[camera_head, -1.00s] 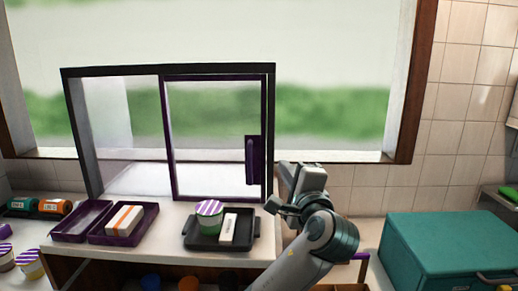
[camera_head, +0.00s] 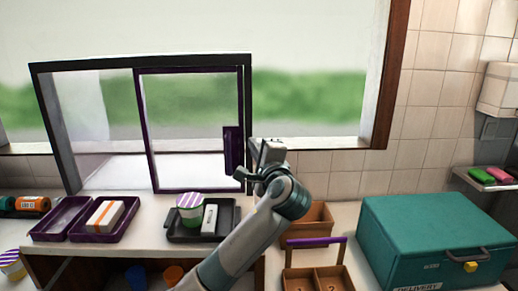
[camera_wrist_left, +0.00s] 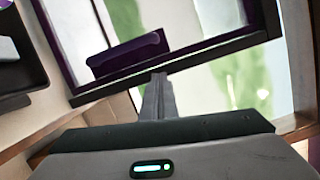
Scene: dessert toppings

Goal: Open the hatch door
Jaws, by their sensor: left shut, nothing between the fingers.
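The hatch stands before the window in a black frame (camera_head: 60,67). Its purple-framed door (camera_head: 150,150) covers the right half and carries a dark purple handle (camera_head: 232,150) near its right edge. The handle also shows in the left wrist view (camera_wrist_left: 127,55). My left gripper (camera_head: 241,173) is just below and right of the handle, at the frame's right post. In the left wrist view its fingers (camera_wrist_left: 158,84) are together and empty, pointing at the lower frame edge beside the handle; I see no grip on it. My right gripper is out of view.
The counter holds purple trays (camera_head: 60,222), one with a white box, and a black tray (camera_head: 228,228) with a striped cup (camera_head: 190,208) and a white packet. A wooden caddy (camera_head: 318,275) and a teal delivery box (camera_head: 420,235) stand to the right.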

